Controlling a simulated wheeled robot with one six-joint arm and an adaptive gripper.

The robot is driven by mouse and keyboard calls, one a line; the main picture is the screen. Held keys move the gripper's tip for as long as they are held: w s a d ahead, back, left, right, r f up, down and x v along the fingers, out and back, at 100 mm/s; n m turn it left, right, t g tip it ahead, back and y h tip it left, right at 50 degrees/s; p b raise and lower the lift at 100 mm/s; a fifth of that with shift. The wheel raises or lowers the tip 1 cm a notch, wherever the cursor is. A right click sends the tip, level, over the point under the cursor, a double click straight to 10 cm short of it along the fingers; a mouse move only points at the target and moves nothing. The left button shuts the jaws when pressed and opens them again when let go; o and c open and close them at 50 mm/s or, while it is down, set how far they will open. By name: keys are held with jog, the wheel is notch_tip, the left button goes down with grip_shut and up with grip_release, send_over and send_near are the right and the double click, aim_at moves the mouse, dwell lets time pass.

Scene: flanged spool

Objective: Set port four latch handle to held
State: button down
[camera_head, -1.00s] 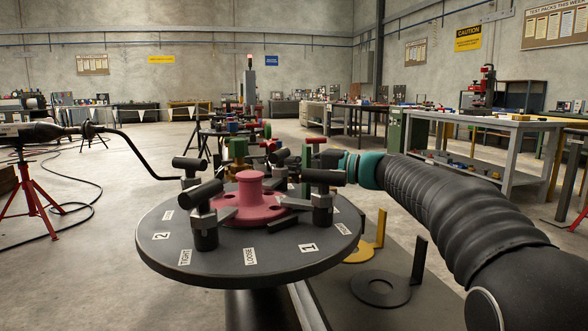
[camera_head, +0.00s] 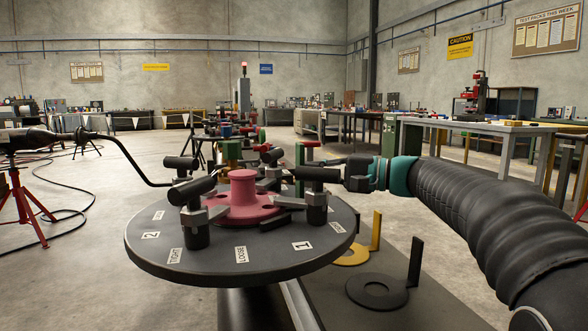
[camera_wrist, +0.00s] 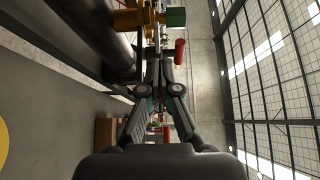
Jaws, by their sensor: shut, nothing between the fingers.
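A black round plate (camera_head: 280,262) carries a pink flanged spool (camera_head: 243,195) at its middle. Several latches with black T-handles stand around the spool. The handle near label 1 (camera_head: 317,175) is at the right front, and the handle near label 2 (camera_head: 191,190) is at the left front. Further handles (camera_head: 272,156) stand behind, partly hidden. I cannot read a label for port four. My gripper (camera_head: 334,162) is shut and empty, at the plate's right side just behind the port-one handle; contact cannot be told. Its fingers (camera_wrist: 166,62) also show in the wrist view.
A red stand (camera_head: 27,205) with a bent black rod is at left. Black (camera_head: 377,291) and yellow (camera_head: 352,256) rings with upright tabs lie at right. Workbenches stand behind.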

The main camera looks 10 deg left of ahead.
jog(key=s+d, duration=0.2)
jog(key=d, duration=0.1)
jog(key=s+d, duration=0.1)
jog(key=d, duration=0.1)
jog(key=shift+s, duration=0.1)
jog(key=w+r+m+g+h+p, duration=0.3)
jog(key=w+m+g+p, duration=0.2)
jog(key=w+m+p, duration=0.4)
jog(key=m+p, duration=0.4)
jog(key=m, duration=0.1)
jog(key=shift+d+r+g+h, duration=0.15)
jog(key=shift+d+g+h, duration=0.15)
jog(key=shift+d+g, duration=0.1)
